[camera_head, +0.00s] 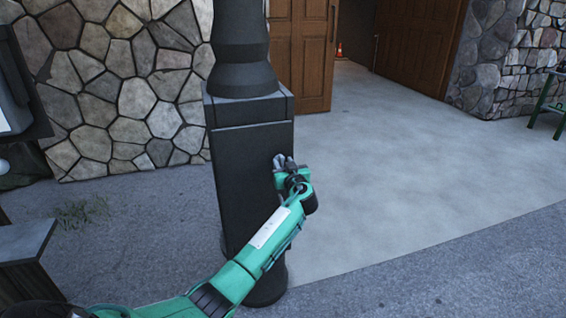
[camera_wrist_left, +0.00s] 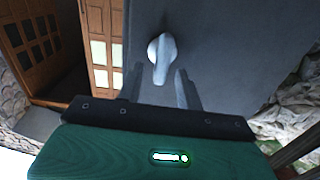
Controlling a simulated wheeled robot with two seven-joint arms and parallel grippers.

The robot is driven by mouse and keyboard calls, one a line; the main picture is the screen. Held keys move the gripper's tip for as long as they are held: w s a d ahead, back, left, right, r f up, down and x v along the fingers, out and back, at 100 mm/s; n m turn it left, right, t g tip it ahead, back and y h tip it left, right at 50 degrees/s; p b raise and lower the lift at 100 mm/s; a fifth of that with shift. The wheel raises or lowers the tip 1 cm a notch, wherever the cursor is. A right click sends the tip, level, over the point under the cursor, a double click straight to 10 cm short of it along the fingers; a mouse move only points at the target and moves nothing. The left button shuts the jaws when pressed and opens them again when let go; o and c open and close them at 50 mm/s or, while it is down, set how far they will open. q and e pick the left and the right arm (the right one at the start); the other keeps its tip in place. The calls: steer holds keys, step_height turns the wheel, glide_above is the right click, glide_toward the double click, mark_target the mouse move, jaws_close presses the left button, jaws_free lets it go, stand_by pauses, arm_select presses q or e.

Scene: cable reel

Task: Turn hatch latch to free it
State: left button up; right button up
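The hatch latch (camera_wrist_left: 161,52) is a light grey knob with a short lever, on the dark grey face of the post's box (camera_wrist_left: 215,45) in the left wrist view. Its lever points down in that picture. My left gripper (camera_wrist_left: 158,75) is open, with one finger on each side of the lever's lower end. I cannot tell whether either finger touches it. In the head view my left gripper (camera_head: 281,161) is at the right edge of the black box (camera_head: 245,165), and the latch cannot be made out there. My right gripper is not in view.
The black post (camera_head: 240,45) rises above the box. A stone wall (camera_head: 120,85) and an open wooden door (camera_head: 301,50) stand behind it. The concrete floor (camera_head: 430,160) right of the post is clear.

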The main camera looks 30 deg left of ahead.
arm_select(q)
steer(key=shift+w+a, duration=0.3)
steer(key=shift+a, duration=0.15)
jaws_close()
